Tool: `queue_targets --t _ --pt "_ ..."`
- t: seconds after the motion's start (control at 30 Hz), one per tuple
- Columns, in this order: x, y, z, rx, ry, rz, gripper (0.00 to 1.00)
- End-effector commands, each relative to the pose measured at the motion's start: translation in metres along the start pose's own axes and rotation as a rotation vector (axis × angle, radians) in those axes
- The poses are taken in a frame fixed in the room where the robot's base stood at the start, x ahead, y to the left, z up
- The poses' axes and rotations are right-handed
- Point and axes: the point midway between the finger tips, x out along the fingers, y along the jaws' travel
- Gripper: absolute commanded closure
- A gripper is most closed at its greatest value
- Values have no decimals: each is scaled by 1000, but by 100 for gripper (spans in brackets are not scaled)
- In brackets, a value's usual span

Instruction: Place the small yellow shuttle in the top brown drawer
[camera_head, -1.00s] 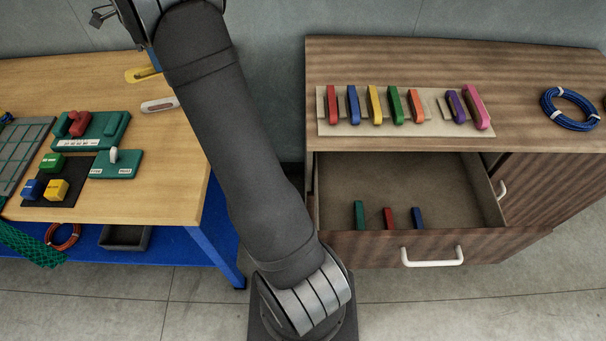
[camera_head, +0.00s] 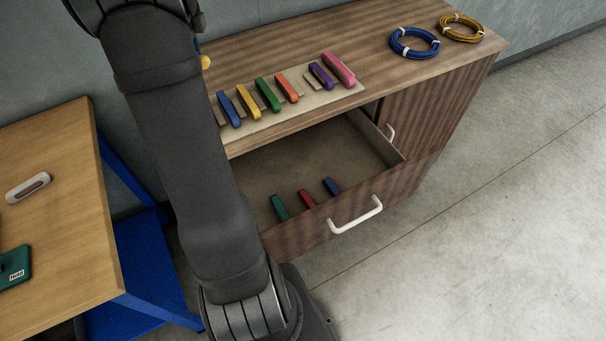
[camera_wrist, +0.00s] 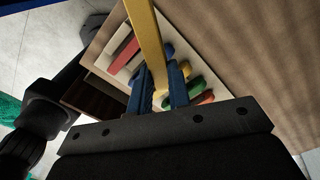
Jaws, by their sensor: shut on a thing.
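A long yellow shuttle (camera_wrist: 148,35) is clamped between the blue fingers of my gripper (camera_wrist: 159,88) in the wrist view. It stretches forward past the fingertips, above the board of shuttles. In the head view only a small yellow end (camera_head: 206,62) shows beside my arm, over the cabinet's back left; my gripper is hidden there. The brown drawer (camera_head: 345,153) is pulled open beneath the cabinet top. A green block (camera_head: 279,207), a red block (camera_head: 306,198) and a blue block (camera_head: 331,186) stand inside along its front, with bare floor behind them.
A pale board (camera_head: 346,94) on the cabinet top carries several coloured shuttles, another yellow one (camera_head: 248,102) among them. A blue coil (camera_head: 414,43) and a yellow coil (camera_head: 461,28) lie at the right. The wooden table (camera_head: 60,240) stands left. The white drawer handle (camera_head: 356,215) sticks out in front.

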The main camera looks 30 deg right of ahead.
Motion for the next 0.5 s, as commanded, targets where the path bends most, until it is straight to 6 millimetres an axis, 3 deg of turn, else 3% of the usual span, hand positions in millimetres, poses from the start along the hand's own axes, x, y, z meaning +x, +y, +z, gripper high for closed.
queue_targets --t 0.03,0.23,0.5 --pt "0 -5 -26 53 0 0 100" --pt "0 -15 -115 247 0 0 100" --pt "1 -4 -234 508 0 0 100"
